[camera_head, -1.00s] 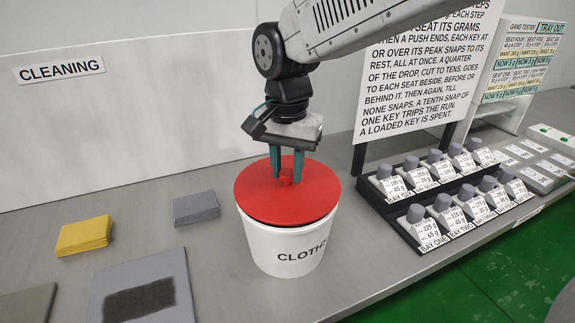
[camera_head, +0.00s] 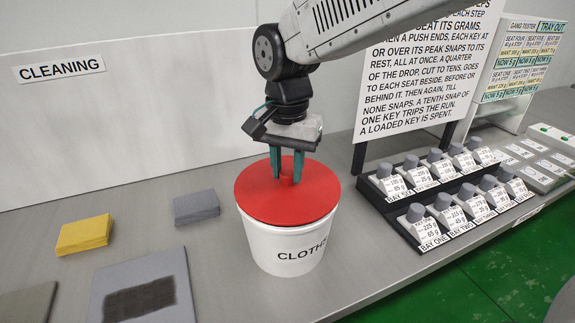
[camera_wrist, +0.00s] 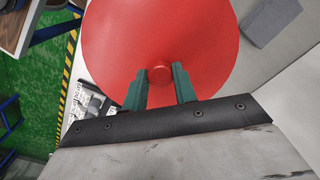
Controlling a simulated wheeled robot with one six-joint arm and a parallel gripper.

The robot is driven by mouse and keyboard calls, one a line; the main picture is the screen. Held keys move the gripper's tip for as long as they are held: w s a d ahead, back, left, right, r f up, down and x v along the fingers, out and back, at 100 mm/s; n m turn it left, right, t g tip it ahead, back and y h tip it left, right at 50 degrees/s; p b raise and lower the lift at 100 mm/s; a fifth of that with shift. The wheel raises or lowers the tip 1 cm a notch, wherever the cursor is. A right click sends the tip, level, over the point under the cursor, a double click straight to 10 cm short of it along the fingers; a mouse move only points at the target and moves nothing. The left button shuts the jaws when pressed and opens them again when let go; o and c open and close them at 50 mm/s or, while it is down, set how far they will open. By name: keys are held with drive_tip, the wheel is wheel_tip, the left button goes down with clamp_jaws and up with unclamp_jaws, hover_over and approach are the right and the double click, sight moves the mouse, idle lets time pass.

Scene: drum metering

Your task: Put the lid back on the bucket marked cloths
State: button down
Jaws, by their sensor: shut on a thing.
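The white bucket (camera_head: 287,250) with CLOTHS on its side stands upright on the grey counter. The red round lid (camera_head: 257,199) lies over the bucket's mouth and looks about level. In the wrist view the lid (camera_wrist: 120,45) fills the upper middle, with its small red knob (camera_wrist: 160,74) in the centre. My gripper (camera_head: 286,178) comes straight down from above, its green fingers on either side of the knob, shut on it. The fingers (camera_wrist: 160,84) also show in the wrist view. The lid hides the bucket's inside; whether it is fully seated all round is hard to tell.
Left of the bucket lie a yellow cloth stack (camera_head: 84,235), a small grey pad (camera_head: 196,207) and a larger grey mat (camera_head: 145,290) with a dark patch. To the right stands a black rack (camera_head: 400,222) of grey-knobbed keys. A CLEANING sign (camera_head: 59,69) hangs behind.

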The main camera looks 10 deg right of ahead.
idle(0.4)
drive_tip(key=c, duration=0.6)
unclamp_jaws()
drive_tip(key=shift+o, duration=0.2)
drive_tip(key=shift+r, duration=3.5)
drive_tip(key=shift+c, duration=0.3)
clamp_jaws()
drive_tip(key=shift+f, duration=0.1)
